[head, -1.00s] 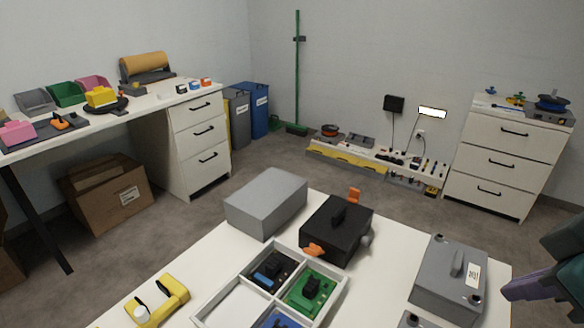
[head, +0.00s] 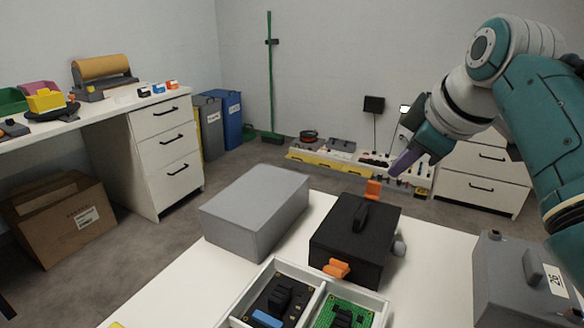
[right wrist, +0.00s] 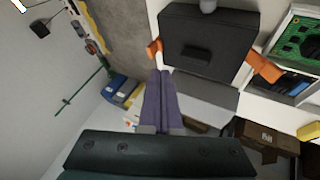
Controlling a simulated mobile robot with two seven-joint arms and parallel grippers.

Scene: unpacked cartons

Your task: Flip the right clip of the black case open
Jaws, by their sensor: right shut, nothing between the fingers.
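The black case (head: 340,229) stands on the white table with a black handle on its lid. One orange clip (head: 373,190) sticks up at its far edge. The other orange clip (head: 336,268) juts out at its near edge. In the right wrist view the case (right wrist: 232,33) shows one clip (right wrist: 154,48) on the left and one (right wrist: 263,66) on the right. My right gripper (head: 394,171) is shut and empty, its purple fingers pointing down near the far clip. In the right wrist view the fingertips (right wrist: 160,73) are just beside the left-hand clip, apparently apart from it. My left gripper is out of view.
A grey box (head: 255,205) stands left of the case. A divided white tray (head: 312,300) with circuit boards lies in front. A grey case (head: 520,280) stands at the right. A grey knob (head: 400,248) protrudes from the black case's right side.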

